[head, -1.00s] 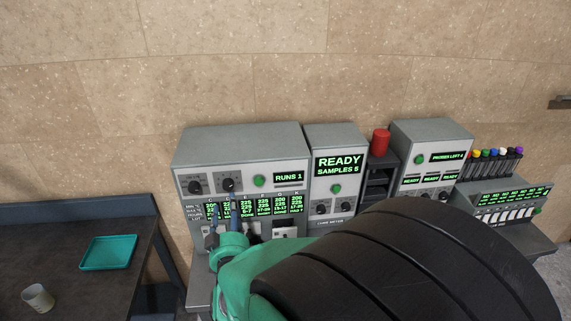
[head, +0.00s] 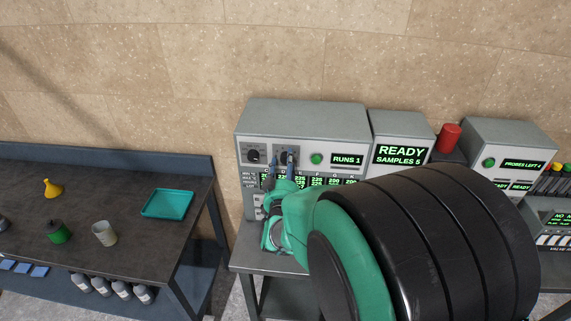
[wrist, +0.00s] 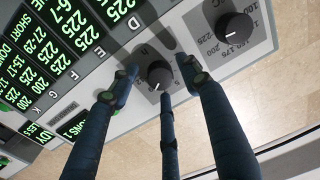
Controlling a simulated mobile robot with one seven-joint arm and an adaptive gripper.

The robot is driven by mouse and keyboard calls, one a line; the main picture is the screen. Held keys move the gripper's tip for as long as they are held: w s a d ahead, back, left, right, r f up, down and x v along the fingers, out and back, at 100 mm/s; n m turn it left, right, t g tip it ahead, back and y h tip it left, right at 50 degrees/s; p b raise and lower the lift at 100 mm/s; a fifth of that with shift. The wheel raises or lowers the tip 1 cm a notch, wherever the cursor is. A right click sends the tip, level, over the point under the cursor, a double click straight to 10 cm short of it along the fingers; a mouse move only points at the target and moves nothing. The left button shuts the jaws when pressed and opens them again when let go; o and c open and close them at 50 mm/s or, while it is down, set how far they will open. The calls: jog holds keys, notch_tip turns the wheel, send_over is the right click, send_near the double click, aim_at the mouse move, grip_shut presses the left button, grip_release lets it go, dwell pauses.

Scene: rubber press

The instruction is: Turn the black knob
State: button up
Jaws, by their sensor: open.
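A small black knob with a white pointer line (wrist: 159,73) sits on the grey panel of the left machine. In the wrist view it lies between the fingertips of my gripper (wrist: 162,79). My gripper is open, with a finger on each side of the knob and a third below it in the picture. I cannot tell whether any finger touches it. A second black knob (wrist: 235,27) with a numbered dial sits to the right, clear of the fingers. In the head view that second knob (head: 253,156) is at the left, and my gripper (head: 280,168) partly covers the first.
The left machine (head: 300,117) has a green button (head: 317,159) and a RUNS 1 display beside the knobs. A READY machine (head: 399,128) stands to its right. A dark table (head: 110,198) at left holds a teal tray (head: 168,204). My arm hides much of the bench.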

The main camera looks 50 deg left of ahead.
jog(key=c, duration=1.1)
jog(key=shift+c, duration=0.2)
jog(key=shift+f+m+b, duration=0.2)
jog(key=shift+m+b, duration=0.2)
jog(key=shift+b, duration=0.55)
jog(key=m+b, duration=0.3)
jog(key=b, duration=0.3)
jog(key=shift+f, duration=0.15)
jog(key=m+b, duration=0.2)
jog(key=b, duration=0.2)
jog(key=shift+m, duration=0.4)
jog(key=shift+m+t+b, duration=0.3)
jog(key=shift+m+b, duration=0.3)
jog(key=shift+b, duration=0.1)
jog(key=shift+r, duration=0.2)
